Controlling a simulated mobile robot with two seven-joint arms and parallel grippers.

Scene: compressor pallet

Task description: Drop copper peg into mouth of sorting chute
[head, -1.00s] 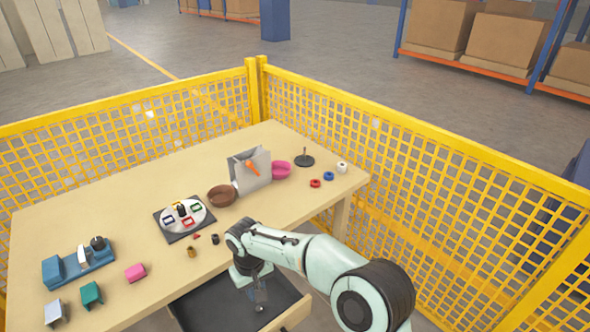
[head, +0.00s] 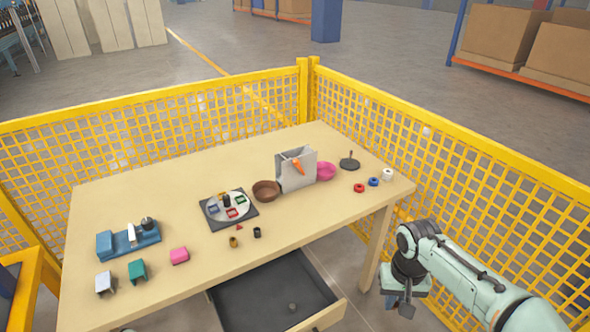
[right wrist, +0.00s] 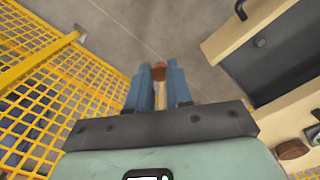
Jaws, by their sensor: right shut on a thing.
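My right gripper (head: 404,308) hangs over the floor, to the right of the table and its open drawer. In the right wrist view its blue fingers (right wrist: 158,88) are shut on the copper peg (right wrist: 158,71), whose round brown end shows between the tips. In the head view the peg cannot be made out. A grey upright box (head: 306,172) with an orange piece on its front stands at the table's back right; I cannot tell whether it is the sorting chute. My left gripper is not in view.
The drawer (head: 262,290) is open, with a small round thing (head: 292,306) inside. A brown bowl (head: 265,191), pink bowl (head: 325,171) and several small parts stand on the table (head: 160,195). Yellow mesh fencing (head: 470,165) runs behind and to the right.

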